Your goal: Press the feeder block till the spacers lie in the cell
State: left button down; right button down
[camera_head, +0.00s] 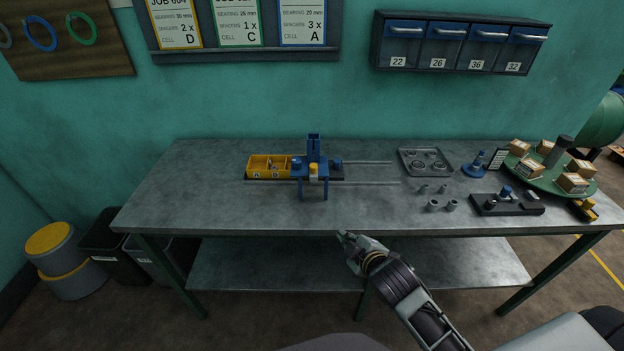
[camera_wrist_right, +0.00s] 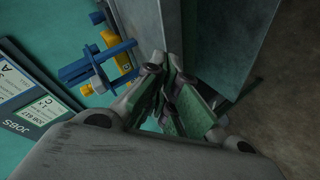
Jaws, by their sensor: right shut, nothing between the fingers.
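The blue feeder (camera_head: 314,150) stands on the workbench, left of its middle, with an upright blue magazine. A yellow feeder block (camera_head: 313,170) with a pale top sits at its front. A yellow cell tray (camera_head: 270,167), with A and B marked on its front, lies to the left of the feeder. I cannot see any spacers inside the cells. My right gripper (camera_head: 346,236) is shut and empty at the bench's front edge, in front of and apart from the feeder. In the right wrist view its fingers (camera_wrist_right: 172,88) are together, with the feeder (camera_wrist_right: 98,68) to their upper left.
Several small grey cylinders (camera_head: 433,205) stand right of the feeder rails (camera_head: 370,183). Beyond are a grey tray (camera_head: 426,161), a dark fixture (camera_head: 507,204) and a green turntable with boxes (camera_head: 540,178). Job cards (camera_head: 238,22) hang above. The bench front near the gripper is clear.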

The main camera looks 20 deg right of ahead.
aim_at(313, 167)
jog(key=w+a+r+n+t+y, duration=0.2)
jog(key=a+r+n+t+y, duration=0.3)
jog(key=r+n, duration=0.5)
jog(key=shift+w+r, duration=0.25)
jog(key=shift+w, duration=0.2)
jog(key=d+p+x, duration=0.2)
jog(key=p+x, duration=0.1)
jog(key=x, duration=0.9)
jog(key=shift+w+d, duration=0.25)
jog(key=shift+w, duration=0.4)
dwell(0.4)
jog(key=shift+w, duration=0.1)
